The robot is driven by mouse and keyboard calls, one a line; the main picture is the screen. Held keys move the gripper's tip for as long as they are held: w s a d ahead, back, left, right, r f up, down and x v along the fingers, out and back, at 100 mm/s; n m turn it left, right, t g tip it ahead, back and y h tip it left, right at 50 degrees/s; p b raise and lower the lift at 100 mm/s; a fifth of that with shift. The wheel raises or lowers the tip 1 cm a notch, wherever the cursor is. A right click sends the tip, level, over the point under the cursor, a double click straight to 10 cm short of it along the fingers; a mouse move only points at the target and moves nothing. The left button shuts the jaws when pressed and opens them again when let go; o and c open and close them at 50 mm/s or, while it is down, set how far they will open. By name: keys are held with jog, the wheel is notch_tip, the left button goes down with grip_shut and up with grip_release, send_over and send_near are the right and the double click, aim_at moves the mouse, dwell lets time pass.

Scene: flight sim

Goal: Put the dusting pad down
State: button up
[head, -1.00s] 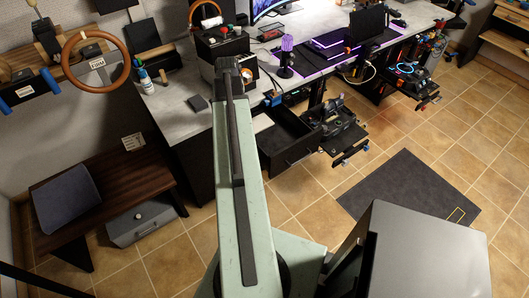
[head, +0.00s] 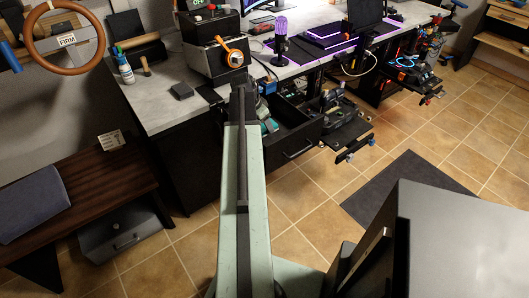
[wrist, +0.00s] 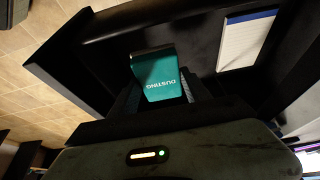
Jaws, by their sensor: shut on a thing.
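The dusting pad (wrist: 158,74) is a teal block with white "DUSTING" lettering. In the wrist view it sits between the two dark fingers of my gripper (wrist: 160,92), which is shut on it. The open black drawer (wrist: 110,52) lies beyond the pad, and I cannot tell whether the pad touches its floor. In the head view the drawer (head: 298,146) stands open under the desk. A small teal patch shows there beside my arm, while the arm hides most of my gripper.
A white pad with a blue edge (wrist: 246,40) lies in the drawer, right of the dusting pad. The grey desk (head: 165,112) stands above the drawer. A dark wooden bench (head: 100,195) is at left. Tiled floor (head: 310,205) is clear in front.

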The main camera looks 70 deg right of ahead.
jog(key=shift+f+b, duration=5.1)
jog(key=shift+f, duration=0.1)
jog(key=o, duration=1.4)
jog(key=shift+r, duration=0.1)
jog(key=shift+r, duration=0.1)
jog(key=p+v, duration=1.1)
jog(key=v, duration=0.1)
jog(key=shift+r+p, duration=0.15)
jog(key=shift+p, duration=0.2)
